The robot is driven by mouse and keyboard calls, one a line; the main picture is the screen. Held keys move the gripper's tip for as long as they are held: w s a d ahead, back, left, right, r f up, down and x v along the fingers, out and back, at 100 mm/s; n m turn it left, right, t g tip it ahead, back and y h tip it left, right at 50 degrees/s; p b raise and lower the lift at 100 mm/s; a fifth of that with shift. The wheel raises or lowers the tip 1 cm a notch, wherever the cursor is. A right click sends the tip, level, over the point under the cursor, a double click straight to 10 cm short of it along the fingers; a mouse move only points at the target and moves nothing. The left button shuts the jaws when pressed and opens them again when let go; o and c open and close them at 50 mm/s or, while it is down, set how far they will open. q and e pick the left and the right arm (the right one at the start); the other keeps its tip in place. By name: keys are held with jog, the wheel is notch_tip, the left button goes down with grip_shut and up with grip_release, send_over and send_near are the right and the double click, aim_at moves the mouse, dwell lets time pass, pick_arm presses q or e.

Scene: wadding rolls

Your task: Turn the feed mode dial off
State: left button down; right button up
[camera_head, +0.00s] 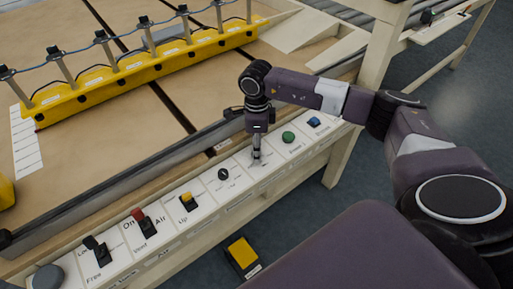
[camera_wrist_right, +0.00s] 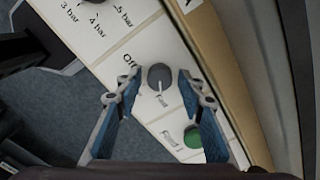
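My right gripper (camera_wrist_right: 157,88) is open, with one blue-padded finger on either side of the knob and visible gaps between. In the head view my right gripper (camera_head: 256,154) points down at the panel and hides the dial. My left gripper is not in view.
A green button (camera_head: 289,137) and a blue switch (camera_head: 314,122) sit right of my gripper. A black knob (camera_head: 223,174), a yellow switch (camera_head: 187,201) and a red switch (camera_head: 138,215) sit to its left. A yellow rail (camera_head: 140,72) with upright posts lies on the table behind.

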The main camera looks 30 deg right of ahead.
grip_shut()
jog(key=shift+m, duration=0.4)
jog(key=m+b, duration=0.1)
jog(key=m, duration=0.3)
jog(key=shift+m, duration=0.3)
jog(key=m+b, duration=0.1)
jog(key=m, duration=1)
jog(key=shift+w+m, duration=0.1)
jog(key=shift+m, duration=0.3)
jog(key=m, duration=0.3)
jog(key=shift+r+m, duration=0.1)
jog(key=shift+m, duration=0.2)
jog(key=shift+m+p, duration=0.35)
jog(key=shift+m, duration=1.25)
